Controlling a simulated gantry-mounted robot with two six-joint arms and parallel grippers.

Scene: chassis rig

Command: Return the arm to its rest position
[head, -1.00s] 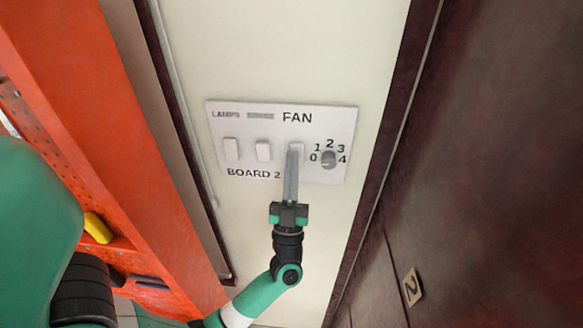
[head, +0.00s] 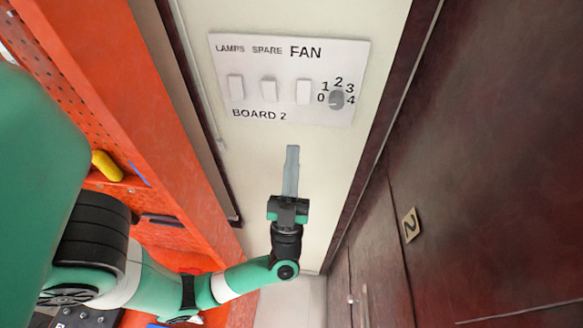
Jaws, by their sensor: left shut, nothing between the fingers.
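My left gripper (head: 291,172) is shut and empty, its long grey fingers pointing up the cream wall panel. It is below the white switch board (head: 265,98) and apart from its switches. The board is marked LAMPS, SPARE, FAN and BOARD 2. It has three white rocker switches, the one under FAN (head: 303,92) being the rightmost. A grey knob (head: 337,99) ringed by the numbers 0 to 4 sits to their right. My left arm reaches in from the lower left. My right gripper is not in view.
An orange perforated rack (head: 120,110) stands on the left, with a yellow-handled item (head: 107,166) on it.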

